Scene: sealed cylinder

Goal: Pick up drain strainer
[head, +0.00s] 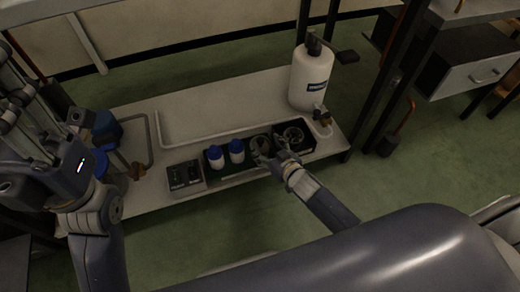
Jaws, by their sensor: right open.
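A small round grey piece (261,143), which looks like the drain strainer, sits in the dark tray on the low white bench. My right gripper (264,157) reaches in from the lower right, with its open fingers just in front of this piece and partly covering it. I cannot tell whether they touch it. A second round piece with a light rim (293,135) sits in a black square holder just to the right. My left gripper (20,105) is at the far left, away from the tray; its fingers are unclear.
Two white bottles with blue caps (226,154) stand left of the grey piece, beside a grey box with dials (185,177). A large white jug (311,77) stands at the back right. A bent metal rail and blue object (104,128) lie left. The bench's middle is clear.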

